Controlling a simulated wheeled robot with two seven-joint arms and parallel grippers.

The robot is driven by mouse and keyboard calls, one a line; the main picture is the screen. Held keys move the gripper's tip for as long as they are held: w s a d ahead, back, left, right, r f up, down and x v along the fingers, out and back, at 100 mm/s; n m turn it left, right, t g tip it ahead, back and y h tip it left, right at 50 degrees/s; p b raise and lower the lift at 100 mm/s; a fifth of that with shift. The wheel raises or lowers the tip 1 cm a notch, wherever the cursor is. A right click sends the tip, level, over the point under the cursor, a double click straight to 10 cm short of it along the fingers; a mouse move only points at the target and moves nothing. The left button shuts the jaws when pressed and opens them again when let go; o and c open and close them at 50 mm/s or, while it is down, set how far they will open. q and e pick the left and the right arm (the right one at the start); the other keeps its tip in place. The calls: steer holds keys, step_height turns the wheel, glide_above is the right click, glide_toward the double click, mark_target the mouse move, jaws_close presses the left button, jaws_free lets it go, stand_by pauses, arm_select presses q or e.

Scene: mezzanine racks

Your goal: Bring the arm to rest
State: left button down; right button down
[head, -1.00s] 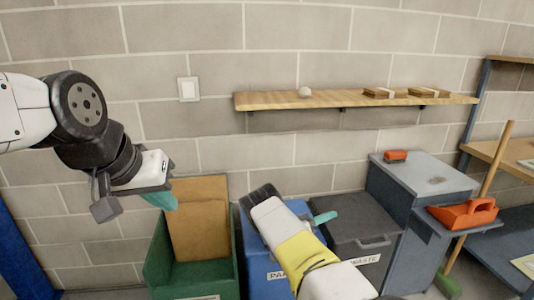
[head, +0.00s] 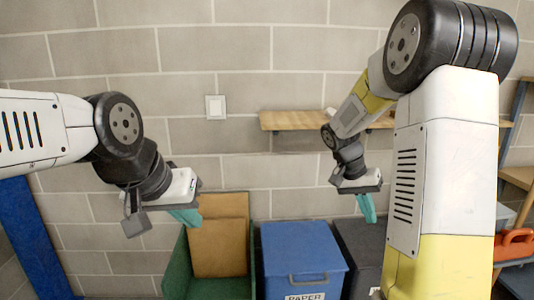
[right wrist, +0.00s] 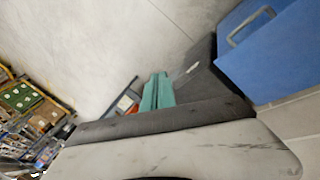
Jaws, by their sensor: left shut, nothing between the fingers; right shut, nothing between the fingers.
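My left gripper (head: 186,215) hangs at the left in the head view, its teal fingers shut and empty, above and in front of the green bin. My right gripper (head: 368,208) hangs at the right of the middle, its teal fingers shut and empty, in front of the wall near the dark bin. Its teal fingers (right wrist: 157,92) also show together in the right wrist view, with nothing between them. My right arm is raised and bent, and it covers much of the right side of the head view.
A green bin (head: 178,268) with cardboard, a blue paper bin (head: 300,250) and a dark bin (head: 358,240) stand along the wall. A wooden shelf (head: 290,120) is partly hidden by my right arm. An orange thing (head: 515,245) shows at the right edge. A blue upright (head: 35,240) stands at far left.

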steer(key=s+a+r+n+t+y, duration=0.3)
steer(key=s+a+r, duration=0.2)
steer(key=s, duration=0.3)
steer(key=s+a+r+n+t+y, duration=0.4)
steer(key=s+a+r, duration=0.2)
steer(key=s+a, duration=0.2)
steer(key=shift+s+a+r+n, duration=0.15)
steer(key=shift+s+a+n, duration=0.15)
steer(key=shift+s, duration=0.45)
